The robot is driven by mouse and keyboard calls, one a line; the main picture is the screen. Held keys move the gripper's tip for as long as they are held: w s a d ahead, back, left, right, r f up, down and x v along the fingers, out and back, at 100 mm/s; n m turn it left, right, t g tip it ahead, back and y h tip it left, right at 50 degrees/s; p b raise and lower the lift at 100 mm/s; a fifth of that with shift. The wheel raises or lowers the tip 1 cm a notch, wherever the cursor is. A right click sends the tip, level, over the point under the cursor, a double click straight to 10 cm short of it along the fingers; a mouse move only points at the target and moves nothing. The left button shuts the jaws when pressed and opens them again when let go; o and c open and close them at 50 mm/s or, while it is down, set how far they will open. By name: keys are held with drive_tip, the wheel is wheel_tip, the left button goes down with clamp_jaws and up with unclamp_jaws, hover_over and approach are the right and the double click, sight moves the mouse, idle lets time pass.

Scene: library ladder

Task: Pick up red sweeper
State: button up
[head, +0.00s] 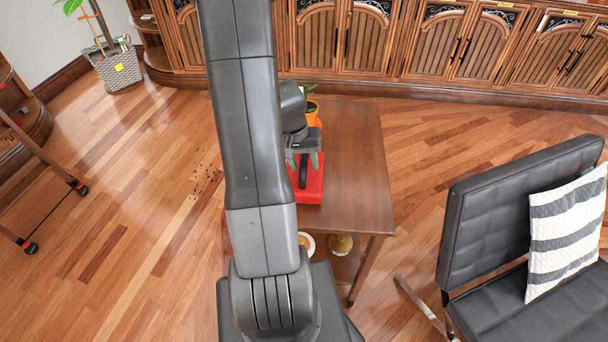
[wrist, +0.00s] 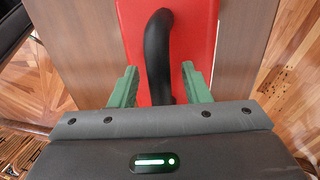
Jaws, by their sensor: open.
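The red sweeper (head: 314,187) lies on a small wooden table in the head view, partly hidden behind my arm. Its flat red body (wrist: 195,30) and curved black handle (wrist: 158,50) fill the middle of the wrist view. My gripper (head: 304,160) is over the sweeper. In the wrist view its two green fingers (wrist: 160,85) are apart, one on each side of the black handle, with a gap on both sides. The gripper is open and holds nothing. The lower end of the handle is hidden by the gripper body.
The wooden table (head: 352,150) also bears an orange plant pot (head: 313,112) behind the sweeper. A black chair (head: 500,210) with a striped cushion (head: 566,235) stands at right. Wooden cabinets (head: 370,45) line the back. Dark crumbs (head: 207,180) lie on the open floor at left.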

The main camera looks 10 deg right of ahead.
drive_tip(key=shift+c, duration=0.4)
clamp_jaws()
wheel_tip(320, 180, up, 10)
drive_tip(key=shift+r, duration=0.1)
idle(0.4)
drive_tip(key=c, duration=0.7)
unclamp_jaws()
drive_tip(key=shift+c, duration=0.2)
drive_tip(key=shift+w, duration=0.1)
drive_tip(key=shift+c, duration=0.5)
